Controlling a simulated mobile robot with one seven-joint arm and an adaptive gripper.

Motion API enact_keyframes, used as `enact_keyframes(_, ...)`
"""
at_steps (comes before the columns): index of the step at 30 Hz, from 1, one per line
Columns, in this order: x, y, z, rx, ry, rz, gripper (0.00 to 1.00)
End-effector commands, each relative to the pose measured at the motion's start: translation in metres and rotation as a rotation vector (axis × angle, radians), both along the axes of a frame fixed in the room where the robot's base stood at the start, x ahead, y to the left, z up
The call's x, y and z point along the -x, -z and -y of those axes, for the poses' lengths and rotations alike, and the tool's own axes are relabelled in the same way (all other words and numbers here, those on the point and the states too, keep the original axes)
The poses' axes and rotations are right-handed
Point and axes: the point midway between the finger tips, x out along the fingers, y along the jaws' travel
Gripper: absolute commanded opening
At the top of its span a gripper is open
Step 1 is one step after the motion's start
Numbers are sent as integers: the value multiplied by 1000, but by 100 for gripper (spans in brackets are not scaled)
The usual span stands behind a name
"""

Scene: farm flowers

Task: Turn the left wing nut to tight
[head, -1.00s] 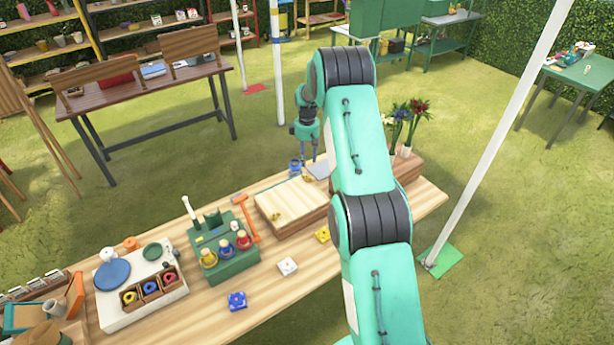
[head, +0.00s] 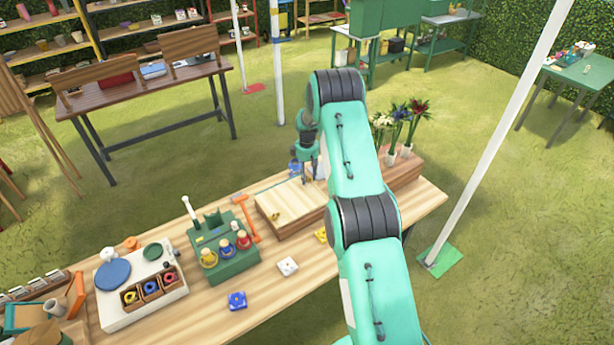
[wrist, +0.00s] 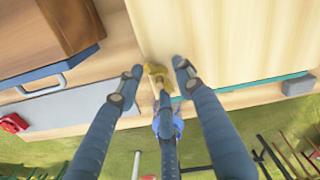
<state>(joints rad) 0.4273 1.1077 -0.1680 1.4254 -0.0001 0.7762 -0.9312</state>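The wooden flower press (head: 290,207) lies on the table; its pale top board (wrist: 230,40) fills the upper right of the wrist view. One brass wing nut (head: 277,216) shows on the press's near left part in the head view. A brass wing nut (wrist: 155,70) sits near the board's edge in the wrist view, between my fingertips. My gripper (wrist: 157,78) is open, with one finger on each side of this nut; I cannot tell whether they touch it. In the head view my gripper (head: 309,178) is low over the press's far edge and hides that area.
A green caddy (head: 225,250) with several colored bottles stands left of the press, with an orange-handled tool (head: 248,218) between. A wooden box (head: 395,175) with flowers stands to the right. A blue clamp-like thing (head: 295,168) is at the far table edge.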

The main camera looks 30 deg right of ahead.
Motion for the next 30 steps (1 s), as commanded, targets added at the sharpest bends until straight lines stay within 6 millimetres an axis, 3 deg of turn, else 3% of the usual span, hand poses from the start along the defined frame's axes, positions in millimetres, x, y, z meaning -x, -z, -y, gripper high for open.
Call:
enact_keyframes(7, 0, 0, 0, 0, 0, 0, 35)
enact_keyframes(12, 0, 0, 0, -1, 0, 0, 1)
enact_keyframes(22, 1, 2, -1, -2, 38, -2, 0)
enact_keyframes(30, 2, 4, -2, -3, 226, -5, 0)
